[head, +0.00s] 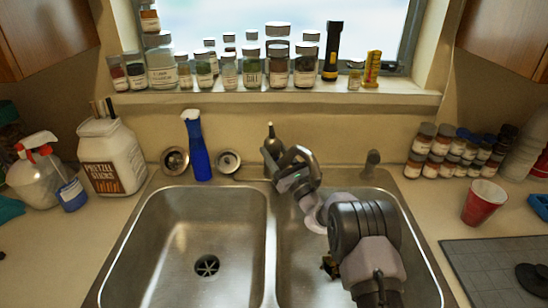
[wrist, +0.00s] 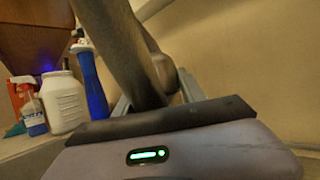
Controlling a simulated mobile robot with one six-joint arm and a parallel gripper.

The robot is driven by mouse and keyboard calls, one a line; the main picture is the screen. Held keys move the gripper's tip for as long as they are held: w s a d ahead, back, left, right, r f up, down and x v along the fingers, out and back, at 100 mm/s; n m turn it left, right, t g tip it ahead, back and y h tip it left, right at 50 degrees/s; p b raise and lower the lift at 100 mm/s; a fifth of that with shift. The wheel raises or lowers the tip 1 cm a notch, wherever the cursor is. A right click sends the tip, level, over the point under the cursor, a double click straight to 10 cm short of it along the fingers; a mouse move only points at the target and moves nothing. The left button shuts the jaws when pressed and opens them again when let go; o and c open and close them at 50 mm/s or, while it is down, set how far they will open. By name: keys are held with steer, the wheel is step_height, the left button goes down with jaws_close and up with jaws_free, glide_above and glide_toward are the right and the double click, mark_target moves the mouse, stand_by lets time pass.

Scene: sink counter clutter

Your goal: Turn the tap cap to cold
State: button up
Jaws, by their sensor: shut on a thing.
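The tap (head: 271,146) stands behind the divider of the double sink, dark, with a narrow part pointing up. My gripper (head: 281,168) is at the tap and hides much of it. In the wrist view, my gripper (wrist: 155,96) has its fingers on either side of a brown-grey piece of the tap (wrist: 125,45) and is shut on it. This piece looks like the tap cap with its lever, rising toward the top of the picture. Its cold mark and turned angle cannot be made out.
The sink's left basin (head: 205,225) is empty. A pretzel jar (head: 112,157) is further left. Spice jars (head: 440,155) and a red cup (head: 484,203) stand right.

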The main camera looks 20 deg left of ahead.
steer(key=shift+g, duration=0.4)
steer(key=o, duration=1.4)
steer(key=shift+c, duration=0.2)
steer(key=p+v, duration=0.3)
steer(key=v, duration=1.4)
steer(key=shift+f, duration=0.3)
steer(key=shift+d, duration=0.1)
